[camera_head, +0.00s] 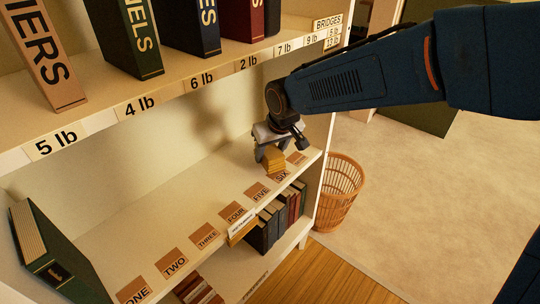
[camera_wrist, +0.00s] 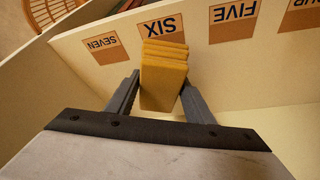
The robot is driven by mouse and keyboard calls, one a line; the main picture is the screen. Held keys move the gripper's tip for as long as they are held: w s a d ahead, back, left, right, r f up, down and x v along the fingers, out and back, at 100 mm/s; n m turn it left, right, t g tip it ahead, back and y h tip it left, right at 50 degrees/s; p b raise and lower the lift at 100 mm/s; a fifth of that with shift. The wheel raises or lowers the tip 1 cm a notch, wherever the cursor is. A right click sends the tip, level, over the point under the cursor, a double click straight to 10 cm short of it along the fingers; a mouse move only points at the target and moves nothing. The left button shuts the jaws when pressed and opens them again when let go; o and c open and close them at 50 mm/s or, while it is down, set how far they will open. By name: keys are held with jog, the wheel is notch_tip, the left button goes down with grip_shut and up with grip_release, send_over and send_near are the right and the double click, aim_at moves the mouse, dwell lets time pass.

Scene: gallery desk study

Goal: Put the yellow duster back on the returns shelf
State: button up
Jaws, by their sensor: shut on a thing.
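The yellow duster (camera_wrist: 163,82) is a folded, layered block between the two fingers of my gripper (camera_wrist: 160,95) in the wrist view. My gripper is shut on it. In the head view my gripper (camera_head: 273,155) is over the far right end of the middle shelf (camera_head: 130,225), with the duster (camera_head: 274,160) under it. The duster is just behind the label SIX (camera_head: 282,176) and overlaps its edge in the wrist view. I cannot tell whether the duster touches the shelf.
Labels ONE (camera_head: 133,291) to SEVEN (camera_wrist: 104,47) run along the shelf front. A green book (camera_head: 55,260) leans at the left end. Large books, including a tan one (camera_head: 45,55), stand on the shelf above. A wicker basket (camera_head: 340,190) stands on the floor right of the shelf.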

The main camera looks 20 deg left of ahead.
aim_at(271, 151)
jog(key=shift+f, duration=0.6)
jog(key=shift+f, duration=0.1)
jog(key=o, duration=1.2)
jog(key=shift+o, duration=0.2)
jog(key=shift+s+r, duration=0.1)
jog(key=shift+r, duration=0.35)
jog(key=v, duration=0.4)
jog(key=shift+d+r, duration=0.1)
jog(key=shift+r, duration=0.1)
jog(key=s+d, duration=0.8)
jog(key=shift+s+d, duration=0.3)
jog(key=shift+f, duration=0.1)
